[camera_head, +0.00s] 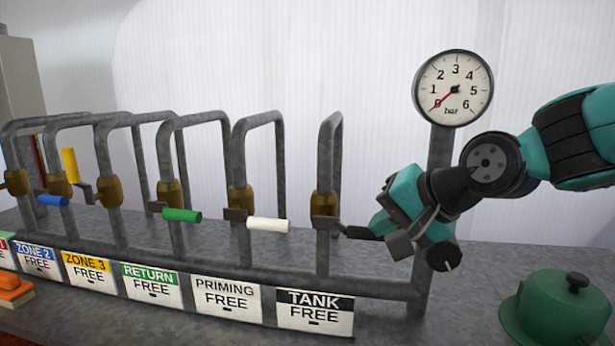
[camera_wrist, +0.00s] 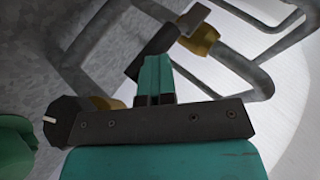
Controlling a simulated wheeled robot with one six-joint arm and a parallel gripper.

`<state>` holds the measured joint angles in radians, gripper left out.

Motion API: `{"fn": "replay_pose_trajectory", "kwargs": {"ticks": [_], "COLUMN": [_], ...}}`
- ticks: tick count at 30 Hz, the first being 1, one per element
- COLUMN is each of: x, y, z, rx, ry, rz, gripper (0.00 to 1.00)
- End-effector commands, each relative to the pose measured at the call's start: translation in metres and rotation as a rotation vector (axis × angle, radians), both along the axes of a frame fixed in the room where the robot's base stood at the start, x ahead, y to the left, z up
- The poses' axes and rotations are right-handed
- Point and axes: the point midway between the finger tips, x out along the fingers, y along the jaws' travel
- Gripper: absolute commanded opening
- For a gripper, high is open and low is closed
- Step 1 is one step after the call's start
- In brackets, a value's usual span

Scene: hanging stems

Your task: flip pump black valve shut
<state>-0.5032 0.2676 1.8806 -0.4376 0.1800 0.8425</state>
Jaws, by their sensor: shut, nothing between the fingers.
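The black valve has a brass body (camera_head: 324,204) on the rightmost upright pipe, above the sign "TANK FREE" (camera_head: 314,311). Its black handle (camera_head: 360,232) sticks out sideways to the right, across the pipe. In the wrist view the black handle (camera_wrist: 150,52) lies just ahead of the fingertips, with the brass body (camera_wrist: 204,40) beyond it. My gripper (camera_head: 381,224) is shut and empty, at the handle's outer end. Its teal fingers (camera_wrist: 155,72) show closed together in the wrist view. I cannot tell whether they touch the handle.
To the left are valves with white (camera_head: 268,225), green (camera_head: 182,215) and blue (camera_head: 53,200) handles sideways and a yellow handle (camera_head: 69,165) upright. A pressure gauge (camera_head: 453,88) reads near zero. A green round object (camera_head: 556,312) sits at right. An orange item (camera_head: 12,286) lies at left.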

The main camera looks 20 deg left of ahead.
Motion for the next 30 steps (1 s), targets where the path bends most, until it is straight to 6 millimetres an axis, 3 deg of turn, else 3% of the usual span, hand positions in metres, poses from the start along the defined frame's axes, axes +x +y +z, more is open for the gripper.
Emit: {"fn": "replay_pose_trajectory", "kwargs": {"ticks": [2, 9, 15, 21, 30], "x": [-0.001, -0.008, -0.024, -0.035, -0.04], "y": [-0.003, -0.006, -0.049, -0.077, -0.088], "z": [0.0, 0.046, 0.058, 0.072, 0.078], "rx": [-0.014, -0.004, 0.0, 0.002, 0.0], "ry": [0.015, 0.002, -0.002, -0.002, -0.002], "rz": [-0.004, -0.003, -0.005, -0.003, 0.001], "gripper": [0.0, 0.0, 0.0, 0.0, 0.0]}}
